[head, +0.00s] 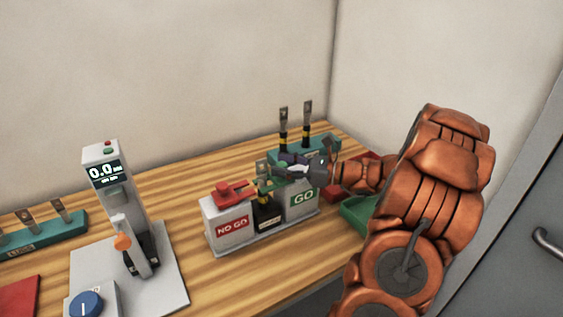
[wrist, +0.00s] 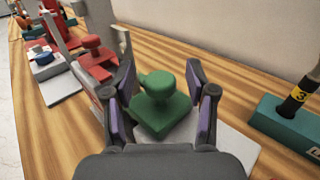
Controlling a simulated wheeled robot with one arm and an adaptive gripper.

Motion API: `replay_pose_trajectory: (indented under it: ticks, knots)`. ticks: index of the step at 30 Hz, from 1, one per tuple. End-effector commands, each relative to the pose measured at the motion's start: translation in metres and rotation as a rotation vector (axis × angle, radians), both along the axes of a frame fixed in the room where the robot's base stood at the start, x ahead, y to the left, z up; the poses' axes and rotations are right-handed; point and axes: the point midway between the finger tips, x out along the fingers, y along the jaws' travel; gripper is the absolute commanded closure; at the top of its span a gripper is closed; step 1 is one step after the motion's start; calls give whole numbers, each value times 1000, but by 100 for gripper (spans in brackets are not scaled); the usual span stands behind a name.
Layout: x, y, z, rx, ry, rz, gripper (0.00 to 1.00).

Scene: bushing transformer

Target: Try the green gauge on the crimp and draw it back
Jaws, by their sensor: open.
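The green gauge (wrist: 160,105), a block with a round knob, sits between the two fingers of my gripper (wrist: 160,78) in the wrist view. The fingers are open, one on each side of it, and I see no clear grip. In the head view my gripper (head: 300,165) is over the grey GO block (head: 301,203) and largely hides the green gauge. The crimp (head: 263,182), a metal lug with a yellow band, stands upright in a black holder (head: 266,216) between the GO and NO GO blocks.
The red gauge (head: 234,189) rests on the NO GO block (head: 230,228), left of the crimp. A teal rack (head: 318,147) with upright lugs stands behind. A red tray (head: 367,160) and green tray (head: 357,213) lie right. A tester (head: 113,180) reading 0.0 stands left.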

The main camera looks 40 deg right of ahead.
Motion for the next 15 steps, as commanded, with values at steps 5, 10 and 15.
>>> replay_pose_trajectory:
  ticks: [5,10,15]
  knots:
    - [4,3,0,0,0,0,44]
    - [4,3,0,0,0,0,44]
    - [4,3,0,0,0,0,59]
